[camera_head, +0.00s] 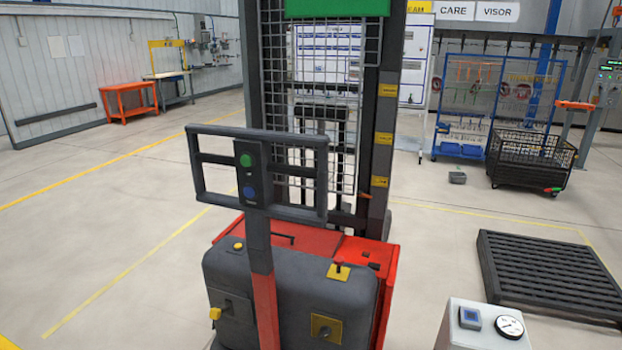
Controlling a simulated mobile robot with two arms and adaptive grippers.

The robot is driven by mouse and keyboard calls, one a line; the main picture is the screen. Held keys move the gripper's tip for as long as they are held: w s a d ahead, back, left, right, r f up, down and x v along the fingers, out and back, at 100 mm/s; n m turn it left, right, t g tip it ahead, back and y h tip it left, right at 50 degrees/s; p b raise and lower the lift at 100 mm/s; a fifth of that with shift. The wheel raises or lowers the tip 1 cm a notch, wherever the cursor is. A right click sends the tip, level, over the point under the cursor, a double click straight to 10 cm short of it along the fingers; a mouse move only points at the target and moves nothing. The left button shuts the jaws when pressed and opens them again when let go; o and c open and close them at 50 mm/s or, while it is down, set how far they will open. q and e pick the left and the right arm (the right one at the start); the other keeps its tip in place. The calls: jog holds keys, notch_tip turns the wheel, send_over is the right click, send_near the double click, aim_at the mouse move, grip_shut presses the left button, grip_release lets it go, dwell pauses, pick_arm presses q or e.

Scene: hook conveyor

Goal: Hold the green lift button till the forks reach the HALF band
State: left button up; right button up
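The green lift button (246,160) sits at the top of a dark control panel on the handle frame (310,142) of a red and grey stacker (320,245). A blue button (249,192) is below it. Several yellow bands run up the right mast post: a high one (388,90), a middle one (383,138) and a low one (380,181). Their lettering is too small to read. A small orange pointer (366,196) shows just below the low band. The forks are hidden behind the mast and body. Neither gripper is in view, and nothing touches the green button.
A white pedestal (455,338) with a blue device and a round dial stands at the lower right. A dark slatted pallet (550,275) lies behind it. A black mesh crate (530,160) stands farther back. An orange bench (128,100) is far left. The floor left of the stacker is clear.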

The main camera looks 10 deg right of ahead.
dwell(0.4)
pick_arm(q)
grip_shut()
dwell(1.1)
